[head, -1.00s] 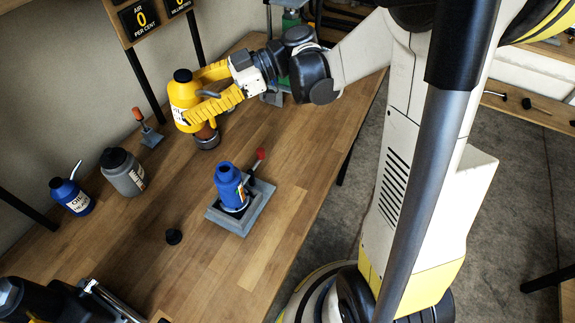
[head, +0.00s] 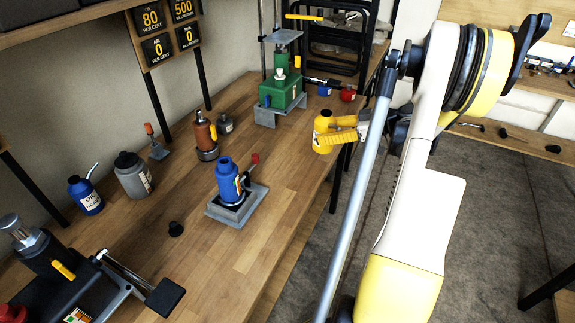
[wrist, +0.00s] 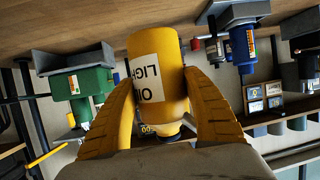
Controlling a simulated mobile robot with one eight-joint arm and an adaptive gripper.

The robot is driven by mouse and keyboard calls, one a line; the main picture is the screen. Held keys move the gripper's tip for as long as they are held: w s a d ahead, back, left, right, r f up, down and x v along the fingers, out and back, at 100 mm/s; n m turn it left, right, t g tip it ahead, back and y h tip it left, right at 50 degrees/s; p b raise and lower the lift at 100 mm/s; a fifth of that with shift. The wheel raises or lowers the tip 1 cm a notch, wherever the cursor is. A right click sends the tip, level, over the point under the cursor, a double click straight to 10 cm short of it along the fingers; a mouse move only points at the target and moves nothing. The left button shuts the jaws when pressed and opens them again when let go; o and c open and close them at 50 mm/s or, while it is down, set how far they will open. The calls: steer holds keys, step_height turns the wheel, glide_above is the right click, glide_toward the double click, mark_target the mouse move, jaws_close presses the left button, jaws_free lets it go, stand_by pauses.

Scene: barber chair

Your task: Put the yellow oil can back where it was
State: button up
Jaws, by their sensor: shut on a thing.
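The yellow oil can (head: 322,144) is in my gripper (head: 333,138), held in the air near the right edge of the workbench (head: 275,222) in the head view. The two yellow fingers lie on either side of the can and are shut on it. In the wrist view the can (wrist: 158,70) fills the middle, with part of a white label reading "OIL LIGHT" showing. Its dark cap shows at the lower end there. In the head view its lower part looks clear of the bench.
A blue jack (head: 226,184) stands on a grey plate mid-bench. A green press (head: 282,92) stands at the back. A blue oil can (head: 86,197), grey bottle (head: 134,180) and orange-brown jack (head: 205,135) stand along the left. Bare bench lies between the blue jack and the press.

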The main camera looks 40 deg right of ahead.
steer(key=shift+w+a+f+b, duration=0.8)
steer(key=shift+w+a+f, duration=0.15)
steer(key=shift+w+f, duration=0.65)
steer(key=shift+w+a+f+b, duration=0.85)
steer(key=shift+w+f, duration=0.55)
steer(key=shift+f, duration=0.45)
steer(key=shift+w+a+f+b, duration=0.7)
steer(key=shift+w+a+f, duration=0.3)
steer(key=shift+w+f, duration=0.6)
steer(key=shift+s+f, duration=0.1)
steer(key=shift+f, duration=0.05)
steer(key=shift+f, duration=0.2)
steer(key=o, duration=1.4)
steer(key=shift+r, duration=0.1)
steer(key=shift+r, duration=0.1)
